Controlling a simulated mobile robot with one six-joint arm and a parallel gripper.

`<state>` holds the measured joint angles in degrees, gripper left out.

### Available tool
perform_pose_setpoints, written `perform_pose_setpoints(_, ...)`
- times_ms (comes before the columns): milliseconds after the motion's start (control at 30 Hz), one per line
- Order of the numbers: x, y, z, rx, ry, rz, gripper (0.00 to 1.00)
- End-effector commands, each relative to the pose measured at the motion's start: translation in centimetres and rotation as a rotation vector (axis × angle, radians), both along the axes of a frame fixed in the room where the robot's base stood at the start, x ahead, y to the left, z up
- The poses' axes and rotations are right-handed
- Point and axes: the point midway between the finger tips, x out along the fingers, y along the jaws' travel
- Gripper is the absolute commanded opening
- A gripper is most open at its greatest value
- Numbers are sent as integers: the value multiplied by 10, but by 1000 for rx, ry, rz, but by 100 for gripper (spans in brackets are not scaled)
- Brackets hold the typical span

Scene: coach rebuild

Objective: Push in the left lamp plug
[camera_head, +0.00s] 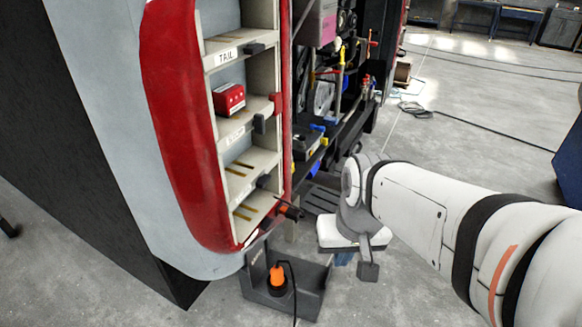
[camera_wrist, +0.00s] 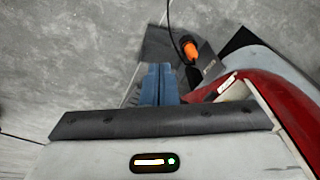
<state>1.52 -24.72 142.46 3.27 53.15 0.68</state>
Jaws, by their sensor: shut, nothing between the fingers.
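A rear lamp housing (camera_head: 180,110) with a red rim and open shelves stands at the left; one shelf is labelled TAIL. A small red block (camera_head: 229,98) sits on a middle shelf. A black connector with an orange part (camera_head: 288,211) sticks out at the housing's lower right. An orange plug (camera_head: 277,275) with a black cable stands in a dark grey holder (camera_head: 312,291) below; it also shows in the wrist view (camera_wrist: 191,49). I cannot tell which is the left lamp plug. My gripper (camera_wrist: 158,85), with blue fingers, is shut and empty, pointing down beside the holder.
Dark clips (camera_head: 259,123) stick out from the shelf edges. An open bay of pipes and fittings (camera_head: 335,85) lies right of the housing. A dark cable (camera_head: 415,109) lies on the floor. Grey floor (camera_head: 480,130) at the right is mostly clear.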

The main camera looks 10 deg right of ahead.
Motion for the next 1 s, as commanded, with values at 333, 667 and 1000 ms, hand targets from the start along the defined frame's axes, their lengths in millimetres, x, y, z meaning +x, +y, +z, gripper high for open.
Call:
perform_pose_setpoints(333, 37, 24, -80, 494, 461, -532, 0)
perform_pose_setpoints(667, 127, -9, -141, 1140, 796, -1080, 0)
perform_pose_setpoints(1000, 191, -97, -200, 1694, 890, -1417, 0)
